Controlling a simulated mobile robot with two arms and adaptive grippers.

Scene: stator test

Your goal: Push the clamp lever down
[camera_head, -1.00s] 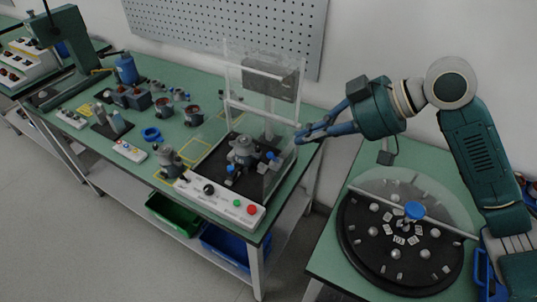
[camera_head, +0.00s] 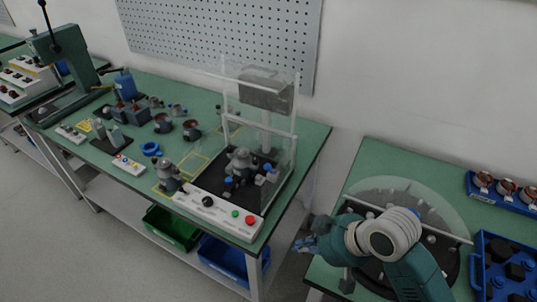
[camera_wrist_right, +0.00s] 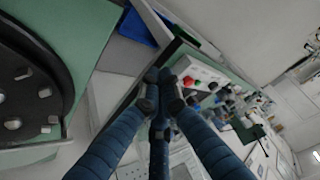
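The test station (camera_head: 225,213) stands near the right end of the middle bench, with a clear guard frame around it. Inside is a grey fixture (camera_head: 240,160) with small blue-tipped parts, one at its front (camera_head: 229,181) and one at its right (camera_head: 267,168). Which of these is the clamp lever is too small to tell. My right gripper (camera_head: 300,246) is low, in front of the gap between the benches, away from the fixture. In the right wrist view its blue fingers (camera_wrist_right: 160,82) meet at the tips with nothing between them. My left gripper is out of view.
The round black turntable (camera_head: 455,262) on the right bench is partly behind my right arm. Blue trays (camera_head: 478,248) lie to its right. A green bin (camera_head: 172,228) and a blue bin (camera_head: 222,258) sit under the middle bench. A green press (camera_head: 75,62) stands far left.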

